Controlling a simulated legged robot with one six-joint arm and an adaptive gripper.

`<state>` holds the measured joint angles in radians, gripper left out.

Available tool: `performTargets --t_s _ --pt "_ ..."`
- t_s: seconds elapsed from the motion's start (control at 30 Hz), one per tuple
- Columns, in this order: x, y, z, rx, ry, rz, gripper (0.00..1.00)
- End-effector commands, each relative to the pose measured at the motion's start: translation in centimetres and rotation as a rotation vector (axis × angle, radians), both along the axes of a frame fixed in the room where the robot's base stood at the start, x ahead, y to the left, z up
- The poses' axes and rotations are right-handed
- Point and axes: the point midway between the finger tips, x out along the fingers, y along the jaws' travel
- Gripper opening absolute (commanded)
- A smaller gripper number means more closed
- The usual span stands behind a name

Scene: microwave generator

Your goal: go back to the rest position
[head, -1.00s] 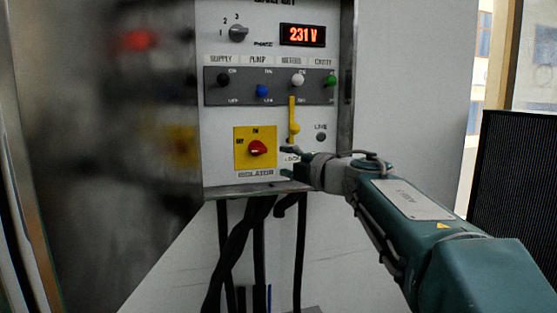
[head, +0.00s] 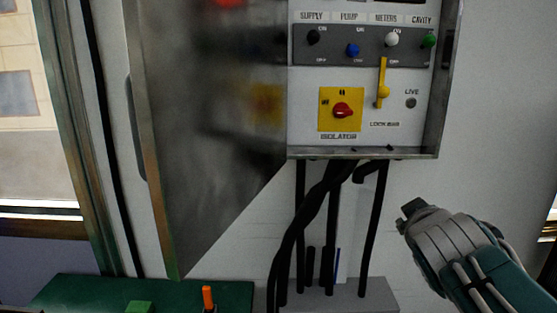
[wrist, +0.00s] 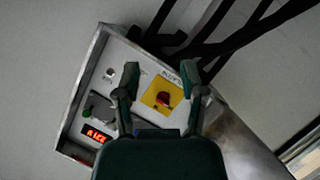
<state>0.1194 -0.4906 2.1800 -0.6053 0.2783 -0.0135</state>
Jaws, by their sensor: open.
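My gripper (head: 412,212) is to the lower right of the control cabinet (head: 447,90) in the head view, apart from it. In the wrist view my gripper (wrist: 158,80) has its two fingers spread with nothing between them. The cabinet panel lies beyond the fingers. The red isolator knob (head: 342,110) sits on a yellow plate (head: 327,124). The yellow lock bar (head: 382,75) stands upright to the right of that plate, under the white meters knob (head: 391,39).
The cabinet's metal door (head: 210,130) hangs open on the left. Black cables (head: 300,230) run down below the cabinet. A green surface (head: 80,292) with an orange-handled item (head: 208,298) and a green block (head: 139,307) is at the lower left. The wall right of the cabinet is clear.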

Motion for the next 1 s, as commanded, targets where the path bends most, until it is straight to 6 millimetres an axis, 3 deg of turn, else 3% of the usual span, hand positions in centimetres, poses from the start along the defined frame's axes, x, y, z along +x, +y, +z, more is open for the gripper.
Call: performTargets --t_s 0.03,0.2,0.4,0.6,1.0 --pt "-1.9 0.6 -2.2 0.077 0.062 -0.032 0.53" --pt "-7.9 2.9 -9.4 0.320 0.290 -0.119 0.53" --pt "-14.1 6.4 -15.4 0.530 0.532 -0.163 0.53" --pt "-16.5 7.8 -17.3 0.602 0.625 -0.172 0.53" --pt "-16.4 7.7 -17.2 0.601 0.624 -0.172 0.53"
